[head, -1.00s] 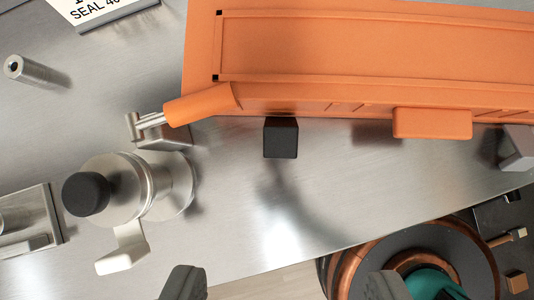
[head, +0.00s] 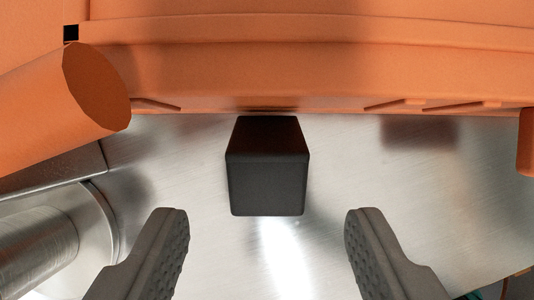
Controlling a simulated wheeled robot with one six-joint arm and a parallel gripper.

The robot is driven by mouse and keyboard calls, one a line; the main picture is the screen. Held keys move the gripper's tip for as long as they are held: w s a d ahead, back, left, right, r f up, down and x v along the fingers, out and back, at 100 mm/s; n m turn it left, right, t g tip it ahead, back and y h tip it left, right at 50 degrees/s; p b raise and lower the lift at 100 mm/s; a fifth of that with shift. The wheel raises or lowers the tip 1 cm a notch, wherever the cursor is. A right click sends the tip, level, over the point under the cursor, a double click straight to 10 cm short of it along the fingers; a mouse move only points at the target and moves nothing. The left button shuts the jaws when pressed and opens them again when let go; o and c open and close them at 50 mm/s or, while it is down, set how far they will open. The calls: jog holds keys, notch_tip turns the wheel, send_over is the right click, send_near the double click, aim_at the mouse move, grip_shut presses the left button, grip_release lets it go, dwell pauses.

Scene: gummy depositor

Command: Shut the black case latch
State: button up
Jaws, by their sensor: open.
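The black case latch (head: 267,172) is a dark block with rounded edges. It sticks out from the lower front edge of the orange case (head: 300,65), over the steel surface. My gripper (head: 267,225) is open, with one grey padded finger at the lower left and one at the lower right. The latch lies centred ahead of the gap between the fingers, and neither finger appears to touch it. The latch's far end, where it meets the case, is in shadow.
An orange cylindrical handle (head: 85,95) juts in at the left. Below it is a round steel fitting (head: 50,240). Another orange tab (head: 526,140) shows at the right edge. Bare steel surface (head: 380,180) lies on both sides of the latch.

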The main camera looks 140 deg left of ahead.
aim_at(267, 159)
jog(key=shift+x, duration=1.4)
jog(key=c, duration=1)
jog(key=shift+w+d+r+g+y, duration=0.3)
jog(key=shift+w+d+g+y, duration=0.15)
jog(key=shift+g+y, duration=0.35)
jog(key=shift+w+d+r+g+y, duration=0.3)
jog(key=shift+w+g+y, duration=0.25)
jog(key=shift+g, duration=0.45)
jog(key=o, duration=1)
jog(key=shift+s, duration=0.1)
